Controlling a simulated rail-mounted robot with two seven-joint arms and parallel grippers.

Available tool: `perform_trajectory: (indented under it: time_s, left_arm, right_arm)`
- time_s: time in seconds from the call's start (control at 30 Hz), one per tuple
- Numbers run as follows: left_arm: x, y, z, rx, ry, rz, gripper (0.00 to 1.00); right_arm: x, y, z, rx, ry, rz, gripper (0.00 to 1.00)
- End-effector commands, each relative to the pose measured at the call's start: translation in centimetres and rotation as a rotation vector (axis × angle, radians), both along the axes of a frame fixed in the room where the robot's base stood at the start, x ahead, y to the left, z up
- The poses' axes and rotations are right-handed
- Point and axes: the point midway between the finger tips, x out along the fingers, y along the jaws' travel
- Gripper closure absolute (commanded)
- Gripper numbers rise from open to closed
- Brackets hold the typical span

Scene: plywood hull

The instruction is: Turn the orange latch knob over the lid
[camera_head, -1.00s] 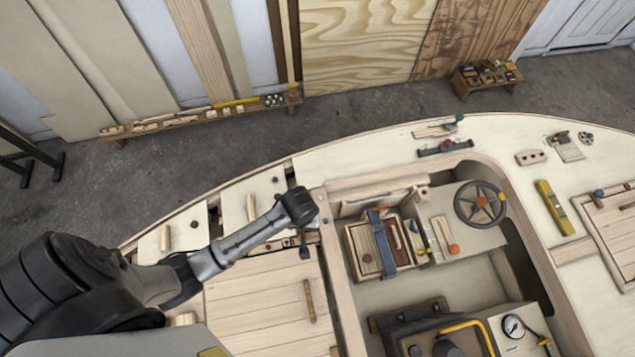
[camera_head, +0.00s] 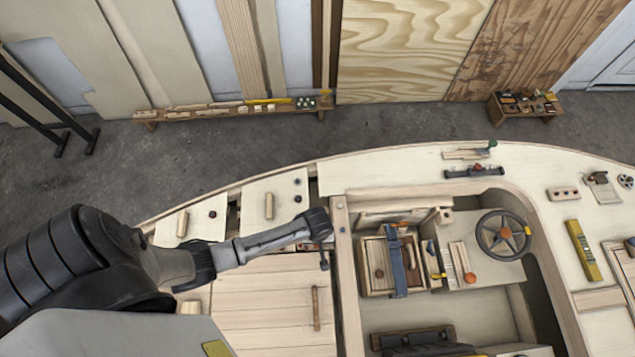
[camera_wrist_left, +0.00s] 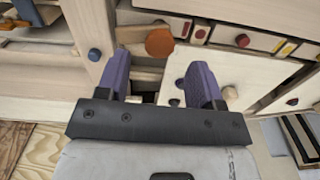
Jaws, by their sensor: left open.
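The orange knob (camera_wrist_left: 159,43) shows at the top middle of the left wrist view, on a pale wooden frame. In the head view I cannot make it out for sure near my gripper. My left gripper (camera_wrist_left: 165,80) is open, with its two purple fingers apart and nothing held between them. The knob is beyond the fingertips, in line with the gap and apart from both fingers. In the head view my left gripper (camera_head: 321,226) is over the deck joint. A plank lid (camera_head: 262,290) with a wooden handle (camera_head: 316,308) lies below it. My right gripper is out of view.
A wooden tool box (camera_head: 374,270) and a steering wheel (camera_head: 503,236) are to the right. Pale panels with handles (camera_head: 269,205) lie behind my left arm. A yellow level (camera_head: 582,250) lies on the right deck. A dark knob (camera_wrist_left: 95,54) is near the left finger.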

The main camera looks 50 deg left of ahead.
Motion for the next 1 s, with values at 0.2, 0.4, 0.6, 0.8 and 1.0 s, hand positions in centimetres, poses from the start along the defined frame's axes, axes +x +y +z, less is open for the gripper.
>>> perform_trajectory:
  time_s: [0.2, 0.4, 0.6, 0.8, 1.0]
  left_arm:
    - [0.0, 0.0, -2.6, 0.0, 0.001, 0.0, 0.39]
    - [0.0, 0.0, -3.5, 0.0, 0.0, 0.0, 0.39]
    - [0.0, 0.0, -3.7, 0.0, 0.0, 0.0, 0.39]
    - [0.0, 0.0, -3.7, 0.0, 0.0, 0.0, 0.46]
    - [0.0, 0.0, -3.7, 0.0, 0.0, 0.0, 0.65]
  right_arm:
    - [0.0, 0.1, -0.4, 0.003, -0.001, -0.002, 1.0]
    - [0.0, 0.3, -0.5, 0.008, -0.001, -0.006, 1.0]
    - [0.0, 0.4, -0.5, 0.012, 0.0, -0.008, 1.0]
    - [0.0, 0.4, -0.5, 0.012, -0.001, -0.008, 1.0]
    - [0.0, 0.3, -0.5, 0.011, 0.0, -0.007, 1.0]
